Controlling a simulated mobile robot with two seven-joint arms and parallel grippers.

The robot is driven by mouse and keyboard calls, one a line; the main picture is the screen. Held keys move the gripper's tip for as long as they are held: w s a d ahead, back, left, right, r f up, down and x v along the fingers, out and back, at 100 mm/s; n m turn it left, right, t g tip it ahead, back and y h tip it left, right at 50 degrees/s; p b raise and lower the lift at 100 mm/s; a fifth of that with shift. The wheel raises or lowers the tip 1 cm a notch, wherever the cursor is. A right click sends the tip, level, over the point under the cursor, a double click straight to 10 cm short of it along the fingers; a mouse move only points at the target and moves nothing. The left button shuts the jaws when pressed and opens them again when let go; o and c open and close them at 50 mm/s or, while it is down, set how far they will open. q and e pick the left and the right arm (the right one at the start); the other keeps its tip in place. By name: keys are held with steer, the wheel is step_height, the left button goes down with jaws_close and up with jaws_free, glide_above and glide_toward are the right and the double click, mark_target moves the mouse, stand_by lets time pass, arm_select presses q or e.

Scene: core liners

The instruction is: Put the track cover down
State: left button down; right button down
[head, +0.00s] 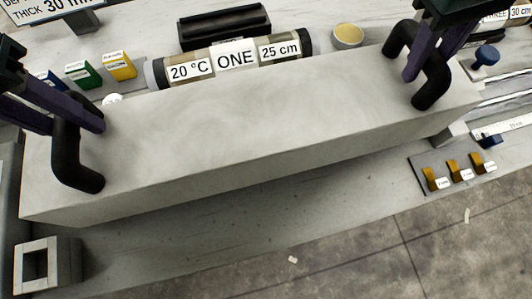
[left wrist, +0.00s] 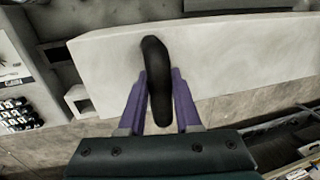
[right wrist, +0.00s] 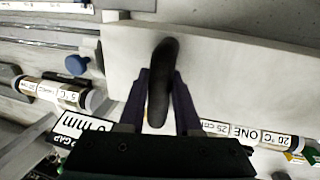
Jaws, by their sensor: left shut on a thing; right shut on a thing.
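The track cover (head: 240,135) is a long pale grey box-shaped piece with a black handle at each end. It is held over the bench and lies slantwise in the head view, its right end further back. My left gripper (head: 88,125) is shut on the left handle (head: 72,160), which also shows between the purple fingers in the left wrist view (left wrist: 157,85). My right gripper (head: 420,65) is shut on the right handle (head: 432,85), also seen in the right wrist view (right wrist: 160,80). What lies directly under the cover is hidden.
Behind the cover lies a core liner (head: 235,58) labelled ONE, 20 °C and 25 cm. Green (head: 82,74) and yellow (head: 119,65) boxes stand at back left. A square grey bracket (head: 48,265) is at front left. A plate with brass clips (head: 458,170) lies right, near the bench edge.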

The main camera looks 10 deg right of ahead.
mark_target(94, 141)
arm_select(q)
steer(key=shift+f+b, duration=0.3)
steer(key=shift+f, duration=0.2)
arm_select(e)
steer(key=shift+f, duration=0.5)
